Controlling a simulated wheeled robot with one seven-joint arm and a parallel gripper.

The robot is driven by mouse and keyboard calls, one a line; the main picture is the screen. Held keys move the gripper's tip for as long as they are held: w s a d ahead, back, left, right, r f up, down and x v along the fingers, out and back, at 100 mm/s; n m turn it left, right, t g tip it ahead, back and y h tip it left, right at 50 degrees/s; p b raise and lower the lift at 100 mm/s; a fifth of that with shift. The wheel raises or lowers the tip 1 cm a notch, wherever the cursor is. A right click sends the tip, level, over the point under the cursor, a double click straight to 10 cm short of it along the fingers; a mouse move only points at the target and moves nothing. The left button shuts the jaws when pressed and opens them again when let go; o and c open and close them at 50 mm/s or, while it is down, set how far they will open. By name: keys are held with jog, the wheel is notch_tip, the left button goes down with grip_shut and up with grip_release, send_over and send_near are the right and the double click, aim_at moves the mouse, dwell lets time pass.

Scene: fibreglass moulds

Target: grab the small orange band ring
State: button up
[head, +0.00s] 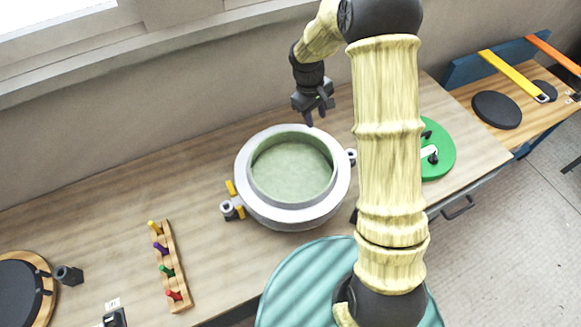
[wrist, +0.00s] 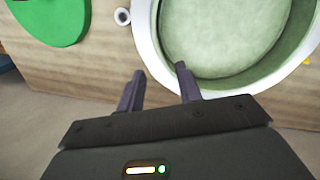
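I cannot make out a small orange band ring for certain in either view. My gripper (head: 319,112) hangs above the back rim of the round grey-white mould with a pale green inside (head: 243,170). In the wrist view its two dark fingers (wrist: 160,84) are apart with nothing between them. The mould's rim shows there beyond the fingers (wrist: 147,45). Small yellow-orange pieces (head: 239,212) sit at the mould's left lug in the head view; their exact shape is too small to tell.
A wooden rack with coloured pegs (head: 172,268) lies left of the mould on the wooden bench (head: 100,215). A green disc (head: 438,160) lies at the right, partly behind my arm. A teal round surface (head: 300,275) stands in front.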

jog(key=shift+d+f+p, duration=0.2)
jog(key=shift+d+f, duration=0.05)
jog(key=shift+f, duration=0.7)
jog(key=shift+d+f+p, duration=0.2)
jog(key=shift+f+p, duration=0.05)
jog(key=shift+f, duration=0.7)
jog(key=shift+d+f+p, duration=0.2)
jog(key=shift+d+f, duration=0.05)
jog(key=shift+f, duration=0.7)
jog(key=shift+s+d+f+p, duration=0.1)
jog(key=shift+d+f+p, duration=0.1)
jog(key=shift+f+p, duration=0.45)
jog(key=shift+s+d+f+p, duration=0.15)
jog(key=shift+f+p, duration=0.1)
jog(key=shift+f, duration=0.8)
jog(key=shift+d+f+p, duration=0.2)
jog(key=shift+f+p, duration=0.25)
jog(key=shift+f, duration=0.4)
grip_shut()
